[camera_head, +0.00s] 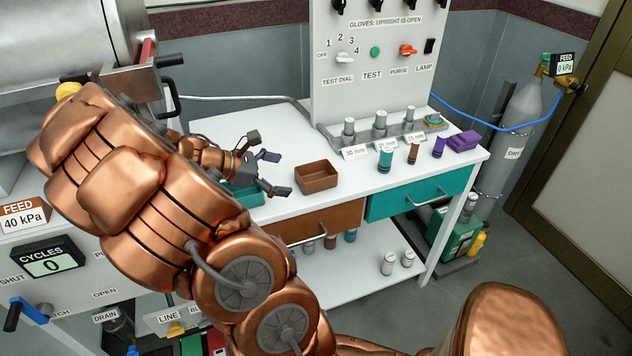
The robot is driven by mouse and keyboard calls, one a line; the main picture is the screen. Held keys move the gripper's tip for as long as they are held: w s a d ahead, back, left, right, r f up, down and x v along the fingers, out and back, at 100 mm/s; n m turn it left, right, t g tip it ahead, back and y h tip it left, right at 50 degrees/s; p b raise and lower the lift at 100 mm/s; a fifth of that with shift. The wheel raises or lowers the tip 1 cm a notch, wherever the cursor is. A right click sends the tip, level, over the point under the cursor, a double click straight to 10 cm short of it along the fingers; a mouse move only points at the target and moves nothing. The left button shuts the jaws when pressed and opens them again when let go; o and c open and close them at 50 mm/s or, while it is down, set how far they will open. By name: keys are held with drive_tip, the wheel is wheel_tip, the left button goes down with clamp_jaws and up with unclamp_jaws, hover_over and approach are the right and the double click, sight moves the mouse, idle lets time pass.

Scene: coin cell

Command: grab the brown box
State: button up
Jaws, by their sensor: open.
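The brown box (316,176) is a small open-topped tray on the white bench top, near its front edge and above the brown drawer. It looks empty. My gripper (277,172) is open, just left of the brown box, with its dark fingers spread toward it. The fingers appear apart from the box, though the exact gap in depth is hard to tell.
The white bench (233,126) has a tall control panel (375,75) at the back. Right of the box stand a teal cylinder (385,161), a brown cylinder (413,153), a purple cylinder (438,147) and a purple box (464,141). A steel chamber (60,40) is at left.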

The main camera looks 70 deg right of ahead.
sight(332, 173)
drive_tip(key=d, duration=0.1)
drive_tip(key=d+f+n, duration=0.1)
drive_tip(key=d, duration=0.1)
drive_tip(key=d+f+n+h, duration=0.1)
drive_tip(key=d, duration=0.1)
drive_tip(key=shift+w+f+g, duration=0.15)
drive_tip(key=shift+f+g, duration=0.1)
drive_tip(key=shift+g, duration=0.15)
drive_tip(key=shift+x, duration=1.1)
drive_tip(key=x, duration=0.2)
drive_tip(key=p+x, duration=0.1)
drive_tip(key=x, duration=0.1)
drive_tip(key=shift+s, duration=0.5)
drive_tip(key=shift+s+d+f, duration=0.2)
drive_tip(key=shift+d+f, duration=0.05)
drive_tip(key=shift+d, duration=0.05)
drive_tip(key=shift+a, duration=0.1)
drive_tip(key=c, duration=1.1)
